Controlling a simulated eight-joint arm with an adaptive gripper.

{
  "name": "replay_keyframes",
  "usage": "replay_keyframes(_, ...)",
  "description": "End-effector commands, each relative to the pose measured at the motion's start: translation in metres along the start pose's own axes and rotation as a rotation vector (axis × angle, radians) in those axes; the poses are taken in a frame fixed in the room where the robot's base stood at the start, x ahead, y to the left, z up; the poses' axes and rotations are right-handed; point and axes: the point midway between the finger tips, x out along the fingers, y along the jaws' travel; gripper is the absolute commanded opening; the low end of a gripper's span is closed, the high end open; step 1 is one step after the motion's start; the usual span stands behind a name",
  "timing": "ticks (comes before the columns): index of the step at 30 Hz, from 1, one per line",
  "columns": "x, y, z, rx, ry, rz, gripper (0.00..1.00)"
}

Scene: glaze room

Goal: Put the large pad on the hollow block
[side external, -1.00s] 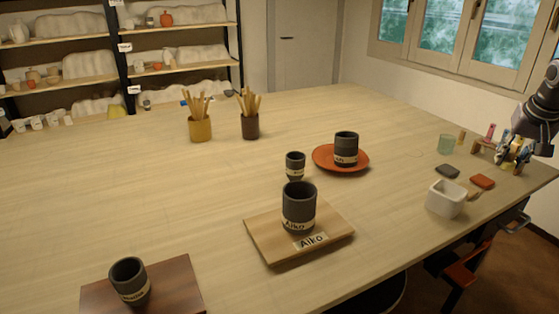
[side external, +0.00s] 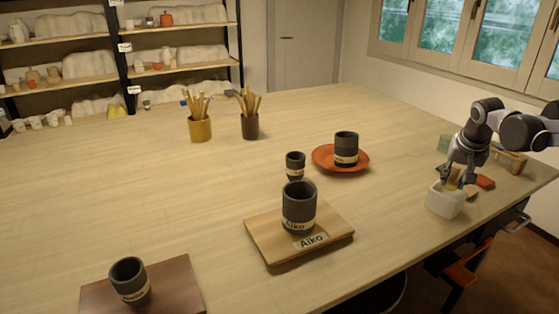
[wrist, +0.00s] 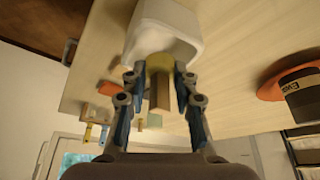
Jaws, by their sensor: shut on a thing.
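My gripper (side external: 453,183) points down at the white hollow block (side external: 441,202) on the right of the table. It is shut on a yellow pad (wrist: 160,62) with a wooden handle (wrist: 160,92), seen between the fingers in the wrist view. I take this for the large pad. Its yellow end faces the white hollow block (wrist: 165,22), which shows at the top of the wrist view. In the side view the pad sits at or just above the block's rim. I cannot tell whether they touch. The fingers hide part of the pad.
A red flat piece (side external: 485,181) lies right of the gripper. A wooden rack (side external: 512,157) stands behind. A dark cup (side external: 346,147) stands on an orange plate (side external: 322,163) to the left. A board (side external: 270,247) with another cup lies further forward. The table between is clear.

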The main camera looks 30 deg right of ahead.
Motion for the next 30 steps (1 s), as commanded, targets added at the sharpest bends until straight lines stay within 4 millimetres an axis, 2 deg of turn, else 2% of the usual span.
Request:
replay_keyframes(14,0.0080,0.0002,0.0031,0.000,0.000,0.000,0.07)
replay_keyframes(15,0.0085,0.0002,0.0033,0.000,0.000,0.000,0.31)
replay_keyframes(17,0.0082,0.0002,0.0032,0.000,0.000,0.000,0.49)
replay_keyframes(18,0.0082,0.0002,0.0032,0.000,0.000,0.000,0.51)
replay_keyframes(30,0.0026,0.0002,0.0019,0.000,0.000,0.000,0.51)
